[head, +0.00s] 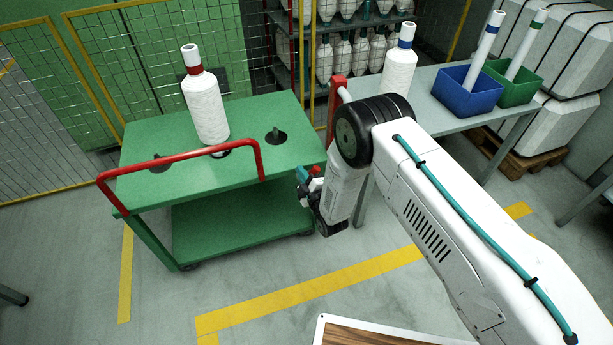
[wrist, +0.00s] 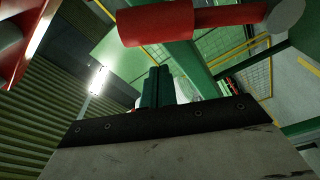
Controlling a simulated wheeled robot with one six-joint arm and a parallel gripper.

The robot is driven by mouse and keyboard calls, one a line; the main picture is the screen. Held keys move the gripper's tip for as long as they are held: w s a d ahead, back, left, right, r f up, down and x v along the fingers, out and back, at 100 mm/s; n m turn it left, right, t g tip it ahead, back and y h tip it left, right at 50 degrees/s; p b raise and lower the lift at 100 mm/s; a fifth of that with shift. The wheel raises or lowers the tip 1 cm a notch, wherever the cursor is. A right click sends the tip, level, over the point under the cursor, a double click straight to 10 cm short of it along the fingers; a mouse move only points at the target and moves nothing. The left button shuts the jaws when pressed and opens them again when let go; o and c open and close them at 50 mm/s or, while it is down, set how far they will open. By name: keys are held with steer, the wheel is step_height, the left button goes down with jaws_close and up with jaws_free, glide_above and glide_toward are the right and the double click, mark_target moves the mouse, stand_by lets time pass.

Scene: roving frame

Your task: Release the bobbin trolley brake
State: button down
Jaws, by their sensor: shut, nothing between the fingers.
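The green bobbin trolley (head: 245,165) stands at left centre in the head view, with a red push handle (head: 180,160) on its near side. One white bobbin with a red neck band (head: 205,108) stands upright on its top. My gripper (head: 304,174) is low beside the trolley's right end, partly hidden by my wrist. In the wrist view its two dark green fingers (wrist: 158,86) are together and empty. A red bar with a thicker red sleeve (wrist: 155,22) and grey round end crosses above the fingertips; it looks like a lever, and I cannot tell whether they touch.
A grey table right of the trolley holds a white bobbin with a blue band (head: 398,72), a blue bin (head: 468,92) and a green bin (head: 514,82) with tubes. A mesh fence and bobbin rack stand behind. Yellow-marked floor (head: 310,290) in front is clear.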

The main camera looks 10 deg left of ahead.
steer(key=v, duration=0.9)
steer(key=shift+s, duration=0.5)
steer(key=shift+r, duration=0.1)
